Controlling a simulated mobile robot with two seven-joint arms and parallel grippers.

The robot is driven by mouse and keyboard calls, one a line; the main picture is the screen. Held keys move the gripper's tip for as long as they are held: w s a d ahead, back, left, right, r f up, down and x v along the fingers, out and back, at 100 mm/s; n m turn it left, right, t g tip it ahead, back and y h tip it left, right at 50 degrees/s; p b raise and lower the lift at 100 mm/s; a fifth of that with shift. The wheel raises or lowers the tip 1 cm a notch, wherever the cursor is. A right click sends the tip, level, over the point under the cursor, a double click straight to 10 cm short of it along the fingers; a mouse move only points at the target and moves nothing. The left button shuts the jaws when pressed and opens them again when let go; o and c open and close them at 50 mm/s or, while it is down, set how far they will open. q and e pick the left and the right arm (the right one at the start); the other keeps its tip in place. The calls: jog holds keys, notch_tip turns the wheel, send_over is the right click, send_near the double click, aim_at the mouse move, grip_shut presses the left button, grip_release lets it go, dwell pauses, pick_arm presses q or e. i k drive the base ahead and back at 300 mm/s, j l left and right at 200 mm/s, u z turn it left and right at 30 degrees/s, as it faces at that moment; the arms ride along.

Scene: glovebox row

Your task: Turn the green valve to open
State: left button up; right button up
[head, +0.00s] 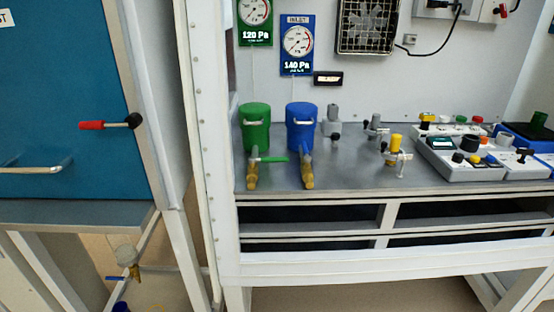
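A green canister (256,128) stands at the left end of the grey bench inside the white frame. In front of it is a brass valve (252,176) with a green lever handle (273,159). The lever points right, crosswise to the brass body, which runs toward the front edge. A blue canister (301,128) stands just to the right, with its own brass valve (307,176) in front. The green lever's tip ends close to that second valve. Neither of my grippers is in view.
A white post (210,150) stands just left of the canisters. A blue door (60,110) with a red-handled latch (92,125) is at the far left. Gauges hang behind, the green one (255,20) reading 120 Pa. Control boxes (465,155) crowd the bench's right side.

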aim_at(252, 159)
jog(key=i+l, duration=0.15)
jog(key=l, duration=0.2)
jog(key=i+l, duration=0.1)
jog(key=l, duration=0.25)
jog(key=i+l, duration=0.15)
jog(key=l, duration=0.2)
jog(key=i+l+u, duration=0.1)
jog(key=l, duration=0.25)
jog(key=i+l, duration=0.2)
jog(key=l, duration=0.15)
jog(key=i+l, duration=0.1)
jog(key=l, duration=0.25)
